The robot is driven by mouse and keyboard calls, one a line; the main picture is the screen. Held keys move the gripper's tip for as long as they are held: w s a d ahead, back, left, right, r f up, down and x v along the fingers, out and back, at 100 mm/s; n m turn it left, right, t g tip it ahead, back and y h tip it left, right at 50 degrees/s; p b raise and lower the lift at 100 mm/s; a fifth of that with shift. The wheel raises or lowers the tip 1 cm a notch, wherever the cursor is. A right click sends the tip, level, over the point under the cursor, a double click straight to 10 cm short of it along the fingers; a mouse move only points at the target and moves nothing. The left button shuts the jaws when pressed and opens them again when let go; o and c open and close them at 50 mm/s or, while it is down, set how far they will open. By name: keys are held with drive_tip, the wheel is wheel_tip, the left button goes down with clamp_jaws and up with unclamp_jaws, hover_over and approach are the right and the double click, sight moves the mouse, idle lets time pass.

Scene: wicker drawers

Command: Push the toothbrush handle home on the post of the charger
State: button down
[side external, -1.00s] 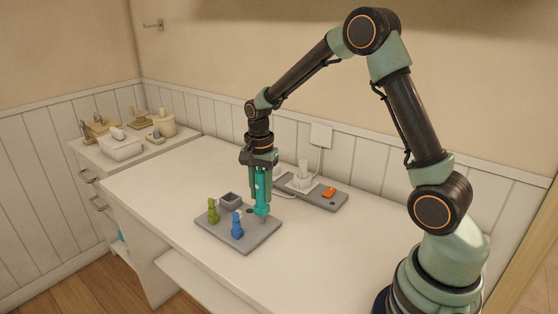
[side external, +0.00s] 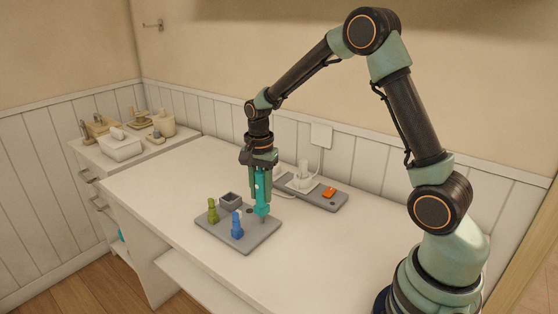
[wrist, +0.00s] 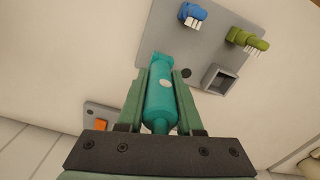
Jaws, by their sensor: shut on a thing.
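The teal toothbrush handle (side external: 262,193) is upright between the fingers of my gripper (side external: 261,190), which is shut on it. It also shows in the wrist view (wrist: 161,98), with a pale oval spot on its side. Its lower end is over the right part of a flat grey base (side external: 236,244), which looks like the charger. A small grey piece shows just under the handle, perhaps the post. I cannot tell how far the handle sits on it, as the handle hides the post in the wrist view.
On the grey base stand a green brush head (side external: 213,211), a blue brush head (side external: 237,225) and a square grey cup (side external: 231,200). Behind is a grey power strip (side external: 325,204) with an orange switch (side external: 329,192) and white plug (side external: 302,176). The counter's left part is clear.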

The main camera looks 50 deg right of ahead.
sight(261, 200)
drive_tip(key=shift+f, duration=1.65)
drive_tip(key=shift+c, duration=2.4)
unclamp_jaws()
wheel_tip(261, 200, up, 11)
drive_tip(key=shift+r, duration=0.55)
